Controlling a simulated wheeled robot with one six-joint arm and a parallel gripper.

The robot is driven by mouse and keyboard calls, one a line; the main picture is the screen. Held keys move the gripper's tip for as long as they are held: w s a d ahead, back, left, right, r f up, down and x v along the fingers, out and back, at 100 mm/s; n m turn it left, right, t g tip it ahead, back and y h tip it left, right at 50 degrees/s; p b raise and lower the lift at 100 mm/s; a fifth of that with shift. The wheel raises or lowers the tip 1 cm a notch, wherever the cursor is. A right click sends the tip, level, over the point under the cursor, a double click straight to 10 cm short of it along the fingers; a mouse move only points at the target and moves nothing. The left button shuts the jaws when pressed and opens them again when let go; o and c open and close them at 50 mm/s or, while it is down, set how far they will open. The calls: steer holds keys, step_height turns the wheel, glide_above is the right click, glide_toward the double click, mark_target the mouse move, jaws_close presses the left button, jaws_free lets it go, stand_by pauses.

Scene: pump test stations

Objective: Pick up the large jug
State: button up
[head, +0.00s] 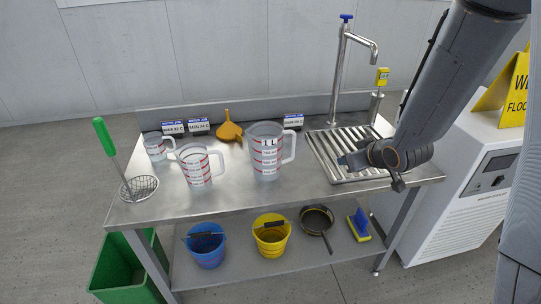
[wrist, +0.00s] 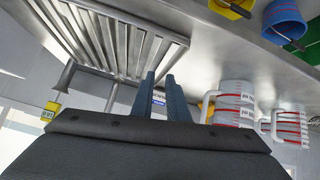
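The large jug (head: 266,158), clear with red marks and "1 L" on it, stands upright on the steel bench, its handle toward the right. It also shows in the wrist view (wrist: 234,105), right of my fingers. My gripper (head: 347,163) is over the draining grate, to the right of the large jug and apart from it. In the wrist view my gripper's two fingers (wrist: 160,82) have a gap between them with nothing held. A medium jug (head: 197,167) and a small jug (head: 155,147) stand farther left.
A slotted drain (head: 322,152) with a tap (head: 341,70) is at the right of the bench. An orange funnel (head: 230,130) and small labels stand behind the jugs. A green-handled strainer (head: 139,189) is at the left. Blue (head: 206,250) and yellow (head: 271,240) buckets sit below.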

mark_target(295, 142)
steer(key=w+a+y, duration=0.1)
steer(key=a+n+t+y, duration=0.1)
steer(key=a, duration=0.1)
steer(key=w+a+n+y, duration=0.1)
steer(key=y, duration=0.1)
steer(key=shift+w+a+f+t, duration=0.3)
steer(key=shift+w+a+f, duration=0.05)
steer(key=shift+a+f, duration=0.05)
steer(key=a+y, duration=0.2)
steer(key=a, duration=0.1)
steer(key=w+a+r+n+y, duration=0.1)
steer(key=a+y, duration=0.1)
steer(key=a, duration=0.1)
steer(key=a+r+n+y, duration=0.1)
steer(key=a+y, duration=0.1)
steer(key=a, duration=0.1)
steer(key=shift+w+a+r+t+y, duration=0.25)
steer(key=shift+a+t+y, duration=0.05)
steer(key=shift+a+y, duration=0.1)
steer(key=p+x, duration=0.1)
steer(key=x, duration=0.5)
steer(key=shift+f, duration=0.3)
jaws_close()
steer(key=shift+r, duration=0.1)
